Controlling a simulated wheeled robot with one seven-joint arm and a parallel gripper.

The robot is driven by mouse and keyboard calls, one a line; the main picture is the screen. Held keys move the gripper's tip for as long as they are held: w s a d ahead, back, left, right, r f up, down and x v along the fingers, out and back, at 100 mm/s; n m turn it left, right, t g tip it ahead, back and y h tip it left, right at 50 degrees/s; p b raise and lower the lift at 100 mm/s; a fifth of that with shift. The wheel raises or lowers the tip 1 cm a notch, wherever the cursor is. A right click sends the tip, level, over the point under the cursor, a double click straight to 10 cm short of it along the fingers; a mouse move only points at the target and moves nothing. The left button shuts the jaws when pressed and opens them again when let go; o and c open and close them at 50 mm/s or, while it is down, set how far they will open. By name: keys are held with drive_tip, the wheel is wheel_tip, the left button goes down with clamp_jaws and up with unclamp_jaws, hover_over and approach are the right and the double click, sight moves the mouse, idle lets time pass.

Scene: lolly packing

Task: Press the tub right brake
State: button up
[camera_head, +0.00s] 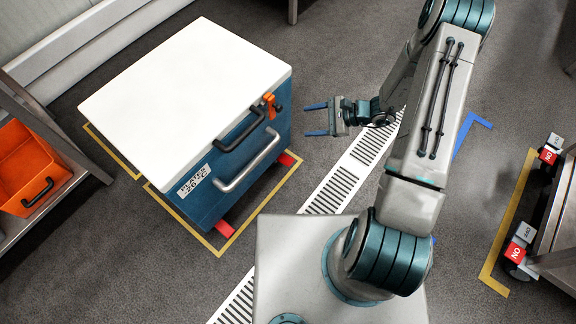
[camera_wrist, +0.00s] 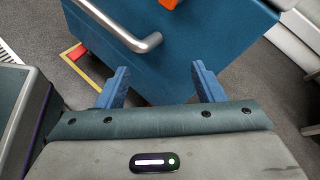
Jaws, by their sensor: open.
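The tub (camera_head: 240,155) is a blue box with a white lid, standing on the floor at left centre in the head view. Two red brake pedals stick out low on its handle side: the right one (camera_head: 287,160) near the right corner, the other (camera_head: 225,229) near the front corner. My gripper (camera_head: 308,120) is open and empty, to the right of the tub and above the floor, its fingers pointing at the tub's side. In the wrist view the tub's blue wall (camera_wrist: 205,45) lies beyond the open fingers.
A silver bar handle (camera_head: 246,165), a black handle (camera_head: 240,130) and an orange latch (camera_head: 270,105) stick out from the tub. Yellow tape surrounds it. A rack with an orange crate (camera_head: 30,165) stands left; a cart with red brakes (camera_head: 518,250) stands right.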

wheel_tip(320, 180, down, 16)
drive_tip(key=d+m+t+b, duration=0.1)
drive_tip(key=m+t+b, duration=0.2)
drive_tip(key=m+b, duration=0.15)
drive_tip(key=m+t+h+b, duration=0.2)
drive_tip(key=m+t+b, duration=0.2)
drive_tip(key=m, duration=0.2)
approach(289, 161)
drive_tip(key=b+x, duration=0.5)
drive_tip(key=x, duration=0.4)
drive_tip(key=shift+w+a+f, duration=0.15)
drive_tip(key=shift+a+f, duration=0.15)
drive_tip(key=shift+w+a+f, duration=0.1)
drive_tip(key=shift+w+a, duration=0.3)
